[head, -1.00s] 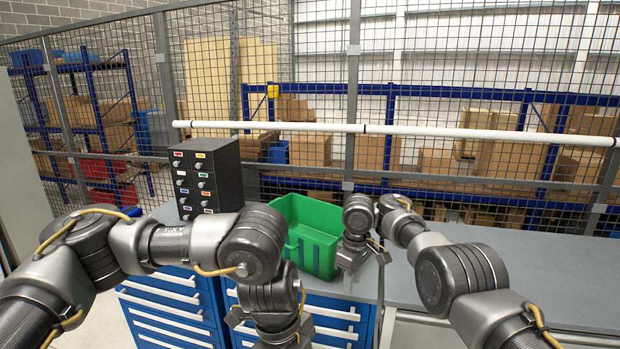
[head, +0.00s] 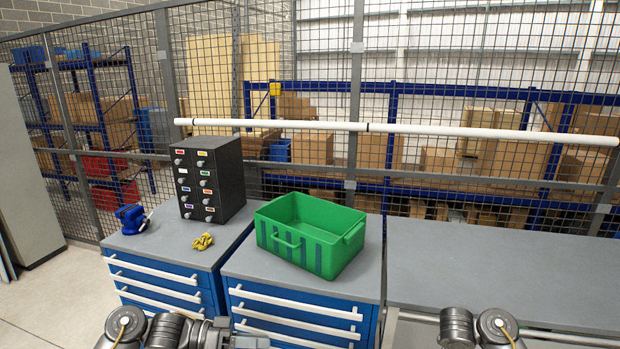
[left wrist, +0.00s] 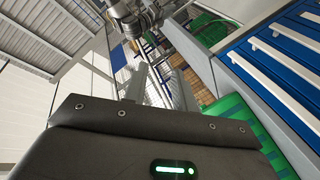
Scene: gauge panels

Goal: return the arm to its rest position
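My left arm is folded low at the bottom edge of the head view, with my left gripper (head: 245,341) partly cut off there. In the left wrist view two pale fingers of my left gripper (left wrist: 160,88) stand apart with nothing between them. Only rounded links of my right arm show at the bottom right of the head view; the right gripper is not seen there. Both arms are below the worktops and clear of the green crate (head: 293,272).
The crate stands on a blue drawer cabinet (head: 290,318). Left of it are a black drawer box (head: 230,172), a yellow item (head: 202,241) and a blue vise (head: 132,218). The grey bench (head: 480,275) on the right is bare. A mesh fence with a white rail (head: 440,131) stands behind.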

